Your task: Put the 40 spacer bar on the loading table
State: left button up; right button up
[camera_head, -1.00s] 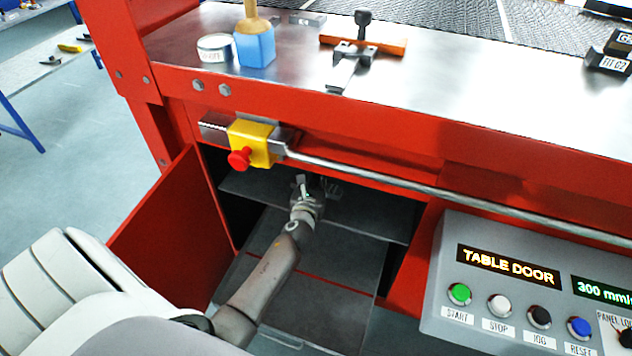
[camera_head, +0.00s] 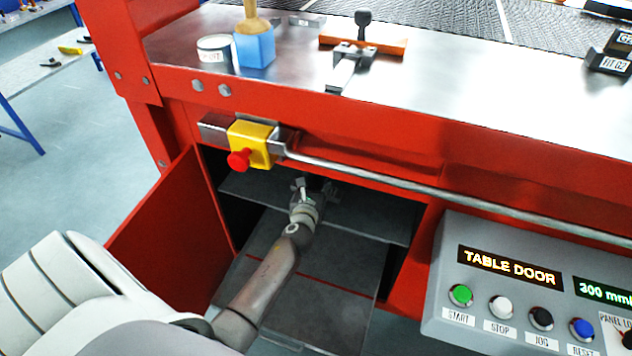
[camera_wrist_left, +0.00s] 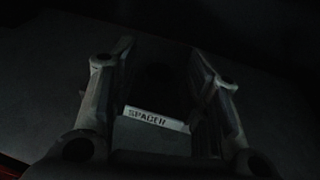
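My left gripper (camera_head: 312,188) is inside the dark open cabinet under the loading table (camera_head: 470,80), near its upper shelf. In the left wrist view, its two fingers (camera_wrist_left: 160,85) stand on either side of a dark block with a pale label reading "SPACER" (camera_wrist_left: 158,120). No number can be read on it. It is too dark to tell whether the fingers press on the block or stand just apart from it. My right gripper is not in view.
A red door (camera_head: 155,240) stands open at left. A handrail (camera_head: 440,190) and a yellow box with a red button (camera_head: 250,145) run above the opening. A blue block (camera_head: 255,47), tin (camera_head: 215,48) and clamp-like tool (camera_head: 350,65) stand on the table. A control panel (camera_head: 530,290) is at right.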

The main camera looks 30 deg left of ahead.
aim_at(314, 188)
pick_arm(q)
jog(key=shift+r, duration=0.1)
jog(key=p+v, duration=0.1)
jog(key=v, duration=0.2)
jog(key=shift+s+r, duration=0.15)
jog(key=shift+s, duration=0.05)
jog(key=p+v, duration=0.1)
jog(key=v, duration=0.7)
jog(key=s+d+f+n+g+h, duration=0.3)
jog(key=s+d+f+n+g, duration=0.3)
jog(key=s+n, duration=0.5)
jog(key=s+d+f+n+g+h, duration=0.3)
jog(key=s+d+f+n+g, duration=0.2)
jog(key=s+f+n, duration=0.6)
jog(key=d+n, duration=0.2)
jog(key=n, duration=0.5)
jog(key=shift+f+g, duration=0.3)
jog(key=shift+g, duration=0.1)
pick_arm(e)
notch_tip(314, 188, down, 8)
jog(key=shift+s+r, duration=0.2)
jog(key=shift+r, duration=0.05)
pick_arm(q)
jog(key=shift+a, duration=0.1)
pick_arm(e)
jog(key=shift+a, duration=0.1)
